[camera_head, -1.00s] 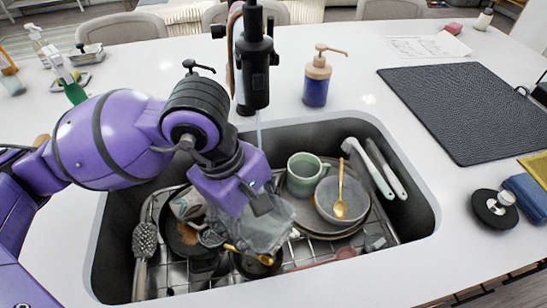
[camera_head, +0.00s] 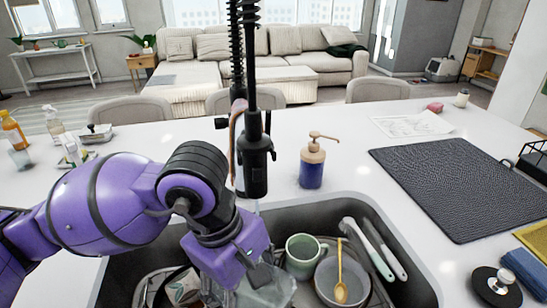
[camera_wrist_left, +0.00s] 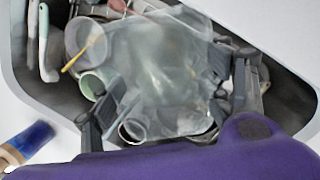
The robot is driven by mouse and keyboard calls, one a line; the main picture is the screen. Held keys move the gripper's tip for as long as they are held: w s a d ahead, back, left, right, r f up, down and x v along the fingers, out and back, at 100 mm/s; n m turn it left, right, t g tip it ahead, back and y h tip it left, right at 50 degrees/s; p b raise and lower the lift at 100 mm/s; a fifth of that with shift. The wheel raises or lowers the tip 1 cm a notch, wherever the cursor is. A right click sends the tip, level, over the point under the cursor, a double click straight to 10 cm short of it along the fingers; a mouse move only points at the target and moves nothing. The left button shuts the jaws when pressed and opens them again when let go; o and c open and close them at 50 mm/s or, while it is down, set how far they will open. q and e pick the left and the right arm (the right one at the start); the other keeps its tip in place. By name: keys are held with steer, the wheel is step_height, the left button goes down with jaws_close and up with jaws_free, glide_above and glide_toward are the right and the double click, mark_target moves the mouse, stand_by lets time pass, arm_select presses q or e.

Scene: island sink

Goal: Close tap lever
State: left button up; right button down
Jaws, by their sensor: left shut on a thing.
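The black tap (camera_head: 254,160) with its spring neck stands at the back edge of the sink, in the head view. A thin pale line, seemingly water, shows below its spout. A small black knob (camera_head: 222,123) sticks out on its left side. I cannot make out the tap lever; my arm covers the area left of the tap's base. My left gripper (camera_wrist_left: 176,80) is shut on a clear, see-through container (camera_wrist_left: 165,75), tilted over the sink in the wrist view. The container (camera_head: 268,288) also shows at the head view's bottom edge. My right gripper is not in view.
The sink holds a green mug (camera_head: 302,252), a grey bowl (camera_head: 328,283) with a golden spoon (camera_head: 340,275), and white-handled utensils (camera_head: 367,250). A blue soap bottle (camera_head: 311,168) stands right of the tap. A dark mat (camera_head: 455,185) lies on the right counter.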

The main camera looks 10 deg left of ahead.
arm_select(q)
steer(key=shift+d+v, duration=0.2)
steer(key=shift+v, duration=0.75)
steer(key=shift+f+m, duration=0.1)
steer(key=shift+m, duration=0.2)
